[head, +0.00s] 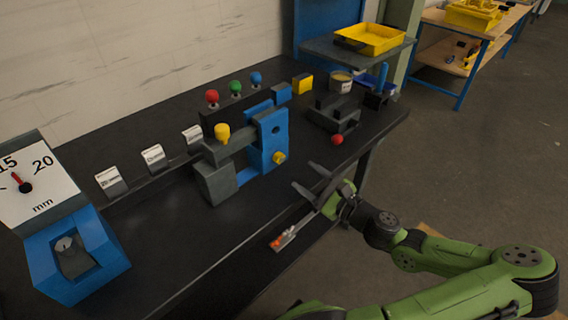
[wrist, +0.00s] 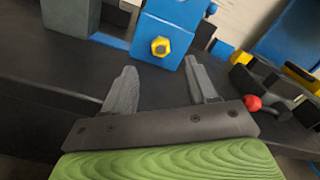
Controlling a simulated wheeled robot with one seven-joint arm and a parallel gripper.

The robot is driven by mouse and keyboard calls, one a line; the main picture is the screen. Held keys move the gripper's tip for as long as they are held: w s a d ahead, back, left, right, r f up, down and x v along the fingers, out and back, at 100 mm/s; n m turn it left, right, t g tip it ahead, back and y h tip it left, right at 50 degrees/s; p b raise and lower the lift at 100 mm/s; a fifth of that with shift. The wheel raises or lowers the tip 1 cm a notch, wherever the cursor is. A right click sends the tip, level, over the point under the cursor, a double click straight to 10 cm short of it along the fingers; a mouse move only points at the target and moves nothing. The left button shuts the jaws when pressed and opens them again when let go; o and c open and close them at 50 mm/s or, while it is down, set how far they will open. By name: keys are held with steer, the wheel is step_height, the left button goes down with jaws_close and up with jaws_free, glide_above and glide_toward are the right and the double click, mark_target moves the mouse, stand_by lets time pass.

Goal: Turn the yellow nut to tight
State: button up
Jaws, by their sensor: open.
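The yellow nut (head: 279,157) sits on the lower front of a blue upright block on the dark bench. In the wrist view the nut (wrist: 160,46) shows ahead of my gripper, between the lines of its two fingers, on the face of the blue block (wrist: 163,30). My gripper (head: 311,182) is open and empty, to the right of the nut and apart from it. In the wrist view its fingers (wrist: 162,82) are spread wide with only bench between them. How far the nut is turned cannot be told.
A grey block (head: 215,182) with a yellow knob (head: 222,132) stands left of the blue block. A dark fixture with a red ball (head: 337,139) stands to the right. A dial gauge (head: 35,185) is at far left. Bare bench lies before the nut.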

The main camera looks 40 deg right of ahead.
mark_target(281, 158)
steer(key=w+b, duration=0.1)
steer(key=w, duration=0.8)
steer(key=shift+w+a+b, duration=0.1)
steer(key=shift+w+b, duration=0.05)
steer(key=shift+b, duration=0.15)
steer(key=shift+c, duration=0.4)
steer(key=c, duration=1)
